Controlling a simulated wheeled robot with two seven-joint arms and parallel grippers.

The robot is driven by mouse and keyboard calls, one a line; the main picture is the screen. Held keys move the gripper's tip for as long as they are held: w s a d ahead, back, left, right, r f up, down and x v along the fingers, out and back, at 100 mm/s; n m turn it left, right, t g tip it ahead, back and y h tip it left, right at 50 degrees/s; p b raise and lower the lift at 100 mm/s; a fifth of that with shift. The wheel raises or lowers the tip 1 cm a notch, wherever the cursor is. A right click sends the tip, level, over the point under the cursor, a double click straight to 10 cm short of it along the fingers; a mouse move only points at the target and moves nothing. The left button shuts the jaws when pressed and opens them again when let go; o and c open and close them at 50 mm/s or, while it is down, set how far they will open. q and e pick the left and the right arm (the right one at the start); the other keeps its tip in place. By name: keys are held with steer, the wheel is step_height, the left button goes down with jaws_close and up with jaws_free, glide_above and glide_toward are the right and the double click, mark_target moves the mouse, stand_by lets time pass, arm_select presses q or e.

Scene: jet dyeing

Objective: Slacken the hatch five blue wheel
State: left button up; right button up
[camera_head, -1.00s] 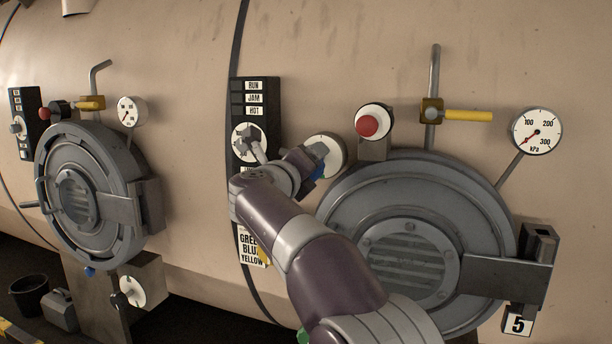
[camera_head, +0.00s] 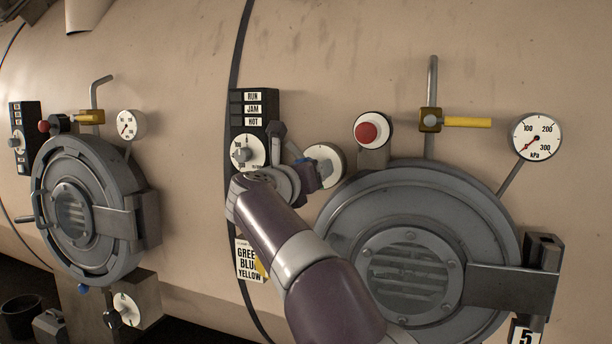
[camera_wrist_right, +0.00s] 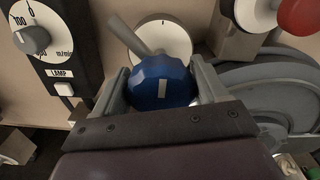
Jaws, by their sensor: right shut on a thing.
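The number 5 plate (camera_head: 523,336) is at the hatch's lower right. My left gripper is not in view.
A black control panel (camera_head: 253,105) with a speed dial is just left of my right gripper. A red button (camera_head: 366,133), a yellow-handled valve (camera_head: 465,122) and a kPa gauge (camera_head: 537,137) with its needle near the low end are above the hatch. Another hatch (camera_head: 85,210) is at left.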

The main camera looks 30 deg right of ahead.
steer(key=shift+r, duration=0.15)
steer(key=o, duration=1)
steer(key=shift+c, duration=0.2)
steer(key=shift+s+a+f, duration=0.15)
steer(key=shift+a+f, duration=0.05)
steer(key=shift+a, duration=0.05)
steer(key=b+v, duration=0.3)
steer(key=v, duration=0.9)
steer(key=shift+s+r, duration=0.1)
